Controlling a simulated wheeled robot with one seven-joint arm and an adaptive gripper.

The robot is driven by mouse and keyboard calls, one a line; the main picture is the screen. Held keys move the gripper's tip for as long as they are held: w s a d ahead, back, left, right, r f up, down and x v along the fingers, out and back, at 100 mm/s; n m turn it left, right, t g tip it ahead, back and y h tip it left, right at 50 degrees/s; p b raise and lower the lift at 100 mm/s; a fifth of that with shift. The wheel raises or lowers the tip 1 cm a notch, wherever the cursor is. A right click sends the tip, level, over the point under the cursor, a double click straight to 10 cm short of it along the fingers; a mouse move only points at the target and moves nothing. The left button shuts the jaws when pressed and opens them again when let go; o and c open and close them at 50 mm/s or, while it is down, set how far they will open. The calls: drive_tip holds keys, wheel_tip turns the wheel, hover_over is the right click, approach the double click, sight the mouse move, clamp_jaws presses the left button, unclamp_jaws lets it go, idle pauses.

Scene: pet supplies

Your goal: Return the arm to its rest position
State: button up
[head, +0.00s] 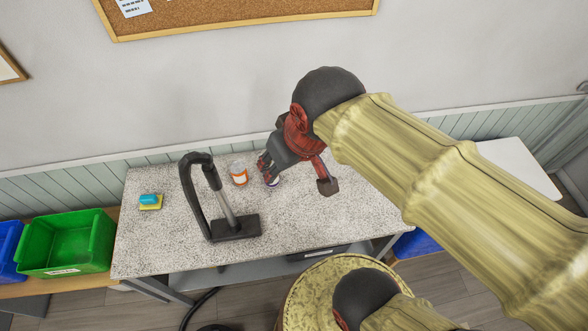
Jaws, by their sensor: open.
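My gripper (297,174) is at the end of my arm, which reaches in from the right, covered in a yellowish sleeve. The gripper has black and red parts and hangs over the middle of the speckled grey table (330,225). Its fingers are spread apart, with nothing seen held between them. A small whitish and purple thing (272,182) shows by its left finger; the finger partly hides it, and I cannot tell whether they touch.
A clear jar with an orange label (239,177) stands left of the gripper. A tall black curved fixture (235,228) stands in front of the jar. A yellow and blue sponge (150,201) lies at left. A green bin (68,244) is beyond the table's left edge.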

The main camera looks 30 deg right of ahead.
drive_tip(key=shift+s+d+f+m+t, duration=0.15)
drive_tip(key=shift+s+d+f, duration=0.15)
drive_tip(key=shift+s, duration=0.35)
drive_tip(key=shift+s+d+f+m+t, duration=0.15)
drive_tip(key=shift+s+d, duration=0.15)
drive_tip(key=shift+s, duration=0.3)
wheel_tip(320, 180, down, 24)
drive_tip(key=b, duration=2.4)
drive_tip(key=shift+f+b, duration=0.25)
drive_tip(key=shift+b, duration=0.05)
drive_tip(key=shift+c, duration=1)
